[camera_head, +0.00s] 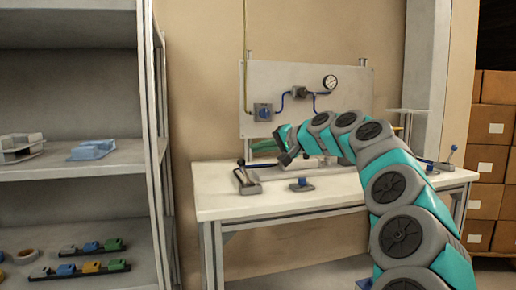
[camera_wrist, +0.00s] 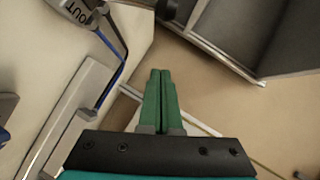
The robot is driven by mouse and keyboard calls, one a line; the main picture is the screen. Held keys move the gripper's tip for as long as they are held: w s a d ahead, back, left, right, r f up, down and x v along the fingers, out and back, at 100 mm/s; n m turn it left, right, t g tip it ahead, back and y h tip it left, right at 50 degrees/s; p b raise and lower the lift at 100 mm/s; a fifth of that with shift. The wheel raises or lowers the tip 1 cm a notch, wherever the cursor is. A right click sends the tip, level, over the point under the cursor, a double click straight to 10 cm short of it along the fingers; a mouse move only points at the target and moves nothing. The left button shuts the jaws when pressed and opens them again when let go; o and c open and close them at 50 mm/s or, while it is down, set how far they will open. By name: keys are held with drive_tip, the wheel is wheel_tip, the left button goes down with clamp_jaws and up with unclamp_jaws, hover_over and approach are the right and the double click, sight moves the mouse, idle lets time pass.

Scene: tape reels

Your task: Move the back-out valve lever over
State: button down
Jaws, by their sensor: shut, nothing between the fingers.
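The valve lever with a dark knob (camera_head: 246,178) stands on a small grey base near the left end of the white workbench in the head view. In the wrist view, a grey valve body marked OUT (camera_wrist: 76,10) is at the top left, with dark lever parts beside it, partly cut off by the frame. My gripper (camera_wrist: 160,73) has green fingers pressed together, with nothing between them. They are apart from the OUT valve, to its lower right in that view. In the head view my wrist hangs over the bench, right of the left lever, and the fingertips are hard to make out.
A second lever (camera_head: 447,160) is at the bench's right end and a blue knob (camera_head: 301,184) sits near the front middle. A grey shelf (camera_head: 155,150) is at the left; boxes (camera_head: 492,125) are at the right.

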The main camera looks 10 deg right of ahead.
drive_tip(key=r+b+v, duration=0.1)
drive_tip(key=v, duration=0.9)
drive_tip(key=shift+a+b, duration=0.3)
drive_tip(key=shift+f, duration=0.1)
drive_tip(key=s+a+f+n+g+h, duration=0.2)
drive_tip(key=s+a+f+n+g, duration=0.35)
drive_tip(key=s+a+f, duration=1)
drive_tip(key=s+d+f+g+h, duration=0.2)
drive_tip(key=s+d+f, duration=0.1)
drive_tip(key=s+f, duration=0.6)
drive_tip(key=s+d+f+g+h, duration=0.2)
drive_tip(key=s+d+f+g, duration=0.1)
drive_tip(key=s+f, duration=0.6)
drive_tip(key=s+d+f+g+h, duration=0.3)
drive_tip(key=s+f, duration=0.6)
drive_tip(key=s, duration=0.3)
drive_tip(key=shift+s+d, duration=0.4)
drive_tip(key=shift+d, duration=0.45)
